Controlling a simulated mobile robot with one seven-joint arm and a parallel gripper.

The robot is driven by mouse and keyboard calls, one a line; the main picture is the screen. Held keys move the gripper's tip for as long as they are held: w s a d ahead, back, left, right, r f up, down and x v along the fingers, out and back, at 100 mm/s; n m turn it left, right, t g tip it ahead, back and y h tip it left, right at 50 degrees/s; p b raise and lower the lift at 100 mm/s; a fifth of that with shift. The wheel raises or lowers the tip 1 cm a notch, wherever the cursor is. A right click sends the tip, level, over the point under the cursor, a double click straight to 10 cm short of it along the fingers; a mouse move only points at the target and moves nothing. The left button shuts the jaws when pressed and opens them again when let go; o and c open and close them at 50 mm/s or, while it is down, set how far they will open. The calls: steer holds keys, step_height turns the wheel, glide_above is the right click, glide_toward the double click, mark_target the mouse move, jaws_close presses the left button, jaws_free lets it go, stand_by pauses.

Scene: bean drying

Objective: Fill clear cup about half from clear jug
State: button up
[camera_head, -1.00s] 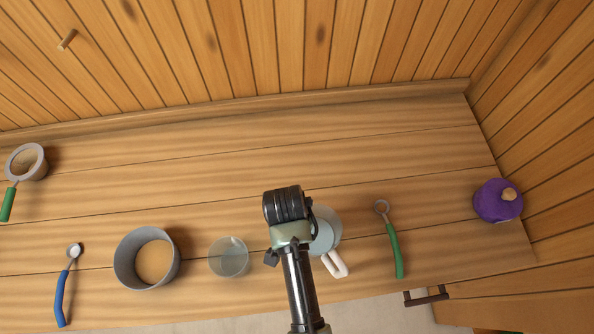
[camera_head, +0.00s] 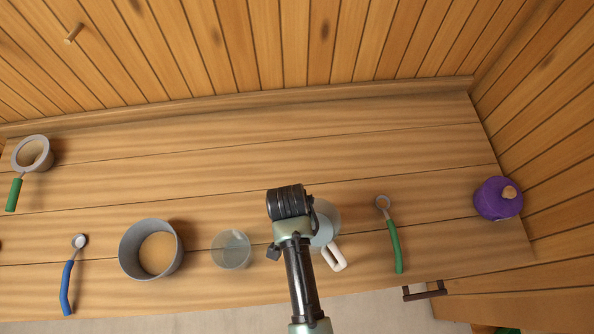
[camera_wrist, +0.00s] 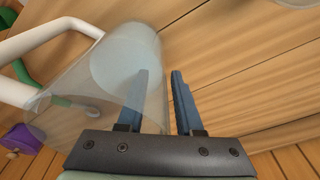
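The clear jug (camera_head: 328,222) with a white handle (camera_head: 334,258) stands on the counter, partly hidden behind my arm in the head view. In the wrist view the jug (camera_wrist: 85,85) fills the left side. My gripper (camera_wrist: 160,72) is open, with its two blue fingers apart. The left finger overlaps the jug's clear wall, and the right finger is outside it. I cannot tell whether either finger touches the jug. The clear cup (camera_head: 231,249) stands upright to the left of my arm. I cannot make out contents in the jug.
A grey pot (camera_head: 151,248) with tan contents stands left of the cup. A blue-handled spoon (camera_head: 67,284), a green-handled strainer (camera_head: 33,153), a green-handled tool (camera_head: 394,243) and a purple lidded jar (camera_head: 497,199) are also on the counter. The back of the counter is clear.

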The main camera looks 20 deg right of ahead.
steer(key=shift+f+b, duration=0.3)
step_height(320, 180, up, 13)
steer(key=s+a+b, duration=0.1)
steer(key=a+b, duration=0.1)
steer(key=b, duration=0.1)
steer(key=w+a+r+n+t, duration=0.1)
steer(key=w+r+n+t, duration=0.2)
steer(key=w+r+t, duration=0.55)
steer(key=w+r+n+t, duration=0.2)
steer(key=w+r+t, duration=0.2)
steer(key=w+r, duration=0.9)
steer(key=s+a+r+n+t, duration=0.1)
steer(key=s+r+t, duration=0.15)
steer(key=r, duration=0.75)
steer(key=s+a+r+n+t, duration=0.1)
steer(key=a+r+n+t, duration=0.15)
steer(key=r, duration=0.75)
steer(key=s+a+r+n+t, duration=0.1)
steer(key=s+r+t, duration=0.3)
steer(key=r, duration=0.5)
steer(key=s+a+r+n+t+y, duration=0.1)
steer(key=s+r+t, duration=0.4)
steer(key=r, duration=0.5)
steer(key=shift+s+a, duration=0.15)
steer(key=shift+s, duration=0.95)
